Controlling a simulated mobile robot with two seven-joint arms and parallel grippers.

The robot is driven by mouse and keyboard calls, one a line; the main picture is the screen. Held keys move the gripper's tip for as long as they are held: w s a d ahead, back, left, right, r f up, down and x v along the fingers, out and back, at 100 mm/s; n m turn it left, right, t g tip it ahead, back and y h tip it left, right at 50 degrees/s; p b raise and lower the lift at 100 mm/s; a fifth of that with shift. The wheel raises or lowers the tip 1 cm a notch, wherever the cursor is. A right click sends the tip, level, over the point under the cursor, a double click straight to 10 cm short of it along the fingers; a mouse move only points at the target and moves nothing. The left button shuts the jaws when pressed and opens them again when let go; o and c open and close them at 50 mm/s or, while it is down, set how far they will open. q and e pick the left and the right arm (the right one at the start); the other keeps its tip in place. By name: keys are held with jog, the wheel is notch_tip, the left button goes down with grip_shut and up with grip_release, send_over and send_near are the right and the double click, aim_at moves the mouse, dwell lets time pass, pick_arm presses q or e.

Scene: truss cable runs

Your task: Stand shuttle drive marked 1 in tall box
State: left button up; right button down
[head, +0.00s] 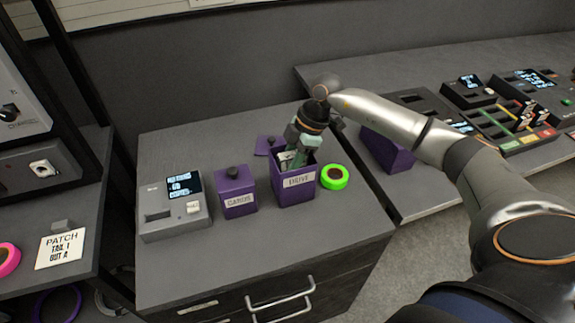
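The tall purple box (293,187), with a label that seems to read DRIVE, stands open on the grey cabinet top. My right gripper (294,158) points down into its mouth, with the fingertips at or below the rim. A small pale and dark piece (284,157) shows at the fingers inside the mouth; it may be the shuttle drive, but no mark 1 can be read. The box wall and the gripper hide the rest, so I cannot tell whether the fingers are shut on it. My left gripper is not in view.
A lidded purple box (237,203) labelled CARDS and a grey device with a screen (174,206) stand left. A purple lid (269,145) lies behind the tall box. A green tape roll (334,177) sits right of it. The cabinet's front is clear.

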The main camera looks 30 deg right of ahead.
aim_at(283, 156)
jog(key=shift+f, duration=0.4)
jog(key=shift+c, duration=2.4)
grip_release()
jog(key=c, duration=0.3)
notch_tip(283, 156, up, 8)
jog(key=p, duration=0.7)
jog(key=shift+f, duration=0.2)
